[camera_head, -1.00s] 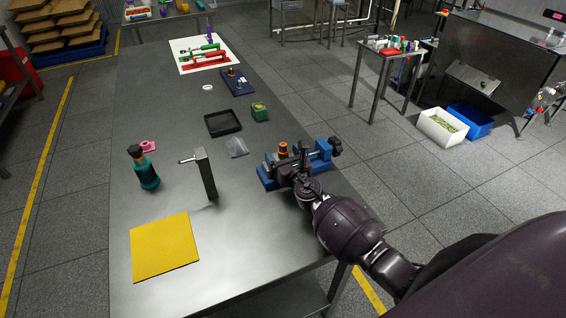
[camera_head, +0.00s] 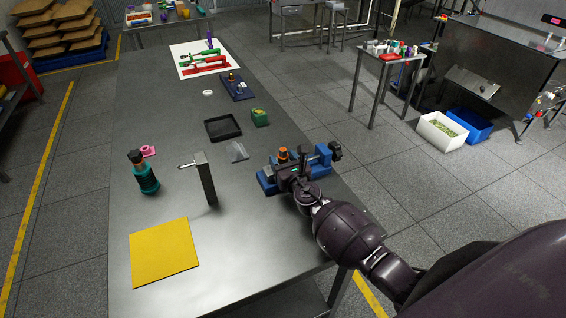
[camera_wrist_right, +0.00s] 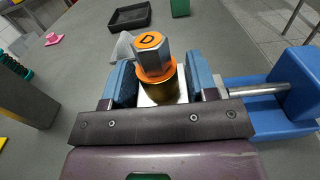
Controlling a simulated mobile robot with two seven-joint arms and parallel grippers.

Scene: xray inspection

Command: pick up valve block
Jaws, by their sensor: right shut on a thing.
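The valve block (camera_wrist_right: 160,93) shows in the right wrist view as a pale metal block. A brass fitting with a grey hex cap, orange on top and marked "D", stands on it. In the head view its orange cap (camera_head: 283,153) shows at the blue vise (camera_head: 267,182). My right gripper (camera_wrist_right: 160,88) is shut on the block, one finger at each side. In the head view the right gripper (camera_head: 294,171) is over the vise, and the arm hides part of it. The lower part of the block is hidden. My left gripper is not in view.
A yellow mat (camera_head: 163,252) lies at the front. A black tray (camera_head: 222,127) and a green block (camera_head: 260,117) are behind. The table's right edge is close to the vise.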

